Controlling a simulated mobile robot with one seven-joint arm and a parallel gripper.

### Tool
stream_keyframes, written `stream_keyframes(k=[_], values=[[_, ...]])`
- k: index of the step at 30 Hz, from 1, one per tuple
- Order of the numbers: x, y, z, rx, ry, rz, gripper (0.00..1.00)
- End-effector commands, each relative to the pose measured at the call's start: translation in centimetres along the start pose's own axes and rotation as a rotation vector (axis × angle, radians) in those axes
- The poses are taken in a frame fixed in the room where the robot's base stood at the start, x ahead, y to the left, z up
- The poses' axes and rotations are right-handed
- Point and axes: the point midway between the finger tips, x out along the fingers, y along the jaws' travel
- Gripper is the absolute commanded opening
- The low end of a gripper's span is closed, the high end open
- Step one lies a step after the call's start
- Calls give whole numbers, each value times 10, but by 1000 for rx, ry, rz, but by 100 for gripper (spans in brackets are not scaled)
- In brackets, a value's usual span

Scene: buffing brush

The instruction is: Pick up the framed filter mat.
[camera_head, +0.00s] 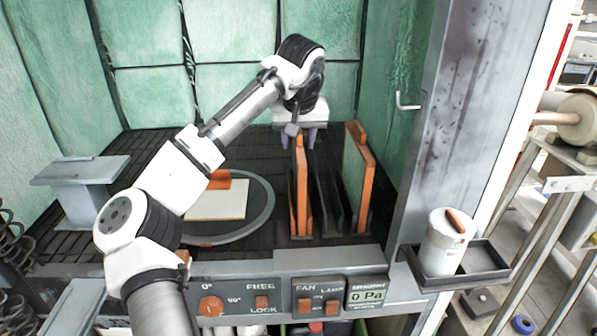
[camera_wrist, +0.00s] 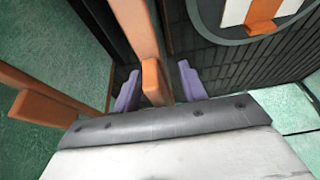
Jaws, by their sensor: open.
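Two orange-framed panels stand upright in a dark slotted rack (camera_head: 330,208). The left framed panel (camera_head: 302,190) is seen nearly edge-on, so its face is mostly hidden. The right framed panel (camera_head: 367,180) shows a green mat face, so it looks like a framed filter mat. My gripper (camera_head: 299,138) is open, pointing down over the left panel's top. In the wrist view, my purple fingers (camera_wrist: 159,84) stand on either side of the left panel's orange tab (camera_wrist: 153,80), with gaps showing. The right panel's orange tab (camera_wrist: 42,108) is outside the fingers.
A cream board (camera_head: 217,206) with an orange handle lies on a round grey turntable (camera_head: 262,214) left of the rack. A grey stand (camera_head: 82,190) is at far left. A control panel (camera_head: 330,296) runs along the front. Green padded walls and a grey post (camera_head: 455,110) bound the booth.

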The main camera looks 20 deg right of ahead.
Motion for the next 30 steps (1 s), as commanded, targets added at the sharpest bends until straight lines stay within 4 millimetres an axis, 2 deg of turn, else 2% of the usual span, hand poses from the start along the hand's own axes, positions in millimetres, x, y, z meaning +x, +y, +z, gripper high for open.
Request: stream_keyframes(k=[5,6,15,30], values=[[1,0,0,0,0,1,42],[0,0,0,0,0,1,39],[0,0,0,0,1,1,0],[-3,0,-1,0,2,1,0]])
